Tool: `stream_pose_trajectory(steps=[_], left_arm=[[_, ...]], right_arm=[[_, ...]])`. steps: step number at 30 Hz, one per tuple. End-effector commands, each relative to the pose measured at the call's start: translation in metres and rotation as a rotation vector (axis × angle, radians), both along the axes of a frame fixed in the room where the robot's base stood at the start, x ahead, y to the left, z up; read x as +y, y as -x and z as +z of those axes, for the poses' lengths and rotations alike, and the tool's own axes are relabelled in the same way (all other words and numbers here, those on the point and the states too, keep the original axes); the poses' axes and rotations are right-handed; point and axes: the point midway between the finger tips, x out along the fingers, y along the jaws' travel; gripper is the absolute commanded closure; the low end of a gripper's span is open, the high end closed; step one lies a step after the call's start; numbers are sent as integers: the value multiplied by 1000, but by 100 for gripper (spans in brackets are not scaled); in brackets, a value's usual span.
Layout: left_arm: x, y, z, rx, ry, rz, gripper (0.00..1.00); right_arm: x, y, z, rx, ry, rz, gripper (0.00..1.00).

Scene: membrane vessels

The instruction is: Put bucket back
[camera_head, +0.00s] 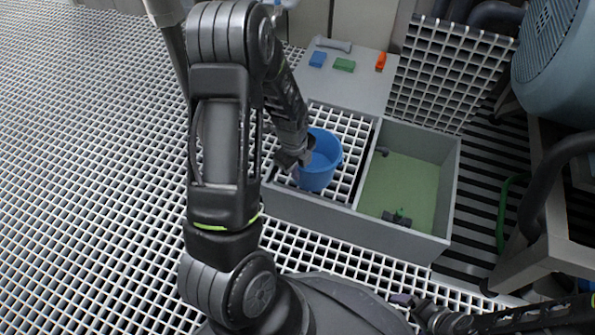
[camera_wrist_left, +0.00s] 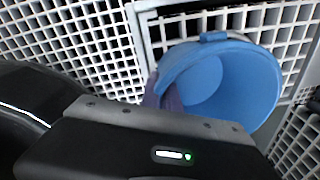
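A blue bucket (camera_head: 322,170) stands roughly upright on the white grating in the left compartment of a grey two-part basin. In the left wrist view the bucket (camera_wrist_left: 225,82) shows its open mouth and empty inside. My left gripper (camera_head: 293,158) is at the bucket's left rim in the head view. In the left wrist view a purplish fingertip (camera_wrist_left: 170,100) overlaps the rim. The other finger is hidden, so I cannot tell whether the gripper is closed on it. My right gripper (camera_head: 408,302) is low at the right, away from the bucket, its opening unclear.
The grey basin's (camera_head: 340,220) right compartment holds greenish liquid (camera_head: 403,190) and a small dark green fitting (camera_head: 397,217). A grey top (camera_head: 355,78) behind bears a blue block (camera_head: 318,59), a green block (camera_head: 344,65) and an orange item (camera_head: 381,62). A large blue-grey vessel (camera_head: 560,70) stands right.

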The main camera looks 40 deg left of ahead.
Motion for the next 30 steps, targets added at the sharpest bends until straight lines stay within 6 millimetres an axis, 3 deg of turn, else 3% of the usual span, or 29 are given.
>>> stream_pose_trajectory(steps=[6, 7, 15, 23, 30], left_arm=[[0, 0, -4, -1, 0, 0, 100], [0, 0, -3, 0, 0, 0, 93], [0, 0, -2, 0, 0, 0, 73], [0, 0, -1, 0, 0, 0, 73], [0, 1, 24, -3, 0, -1, 73]], right_arm=[[0, 0, -3, 0, 0, 0, 0], [0, 0, -2, 0, -1, 0, 0], [0, 0, -2, 0, -1, 0, 0], [0, 0, -1, 1, 0, 0, 0], [0, 2, 12, 3, 1, 2, 0]])
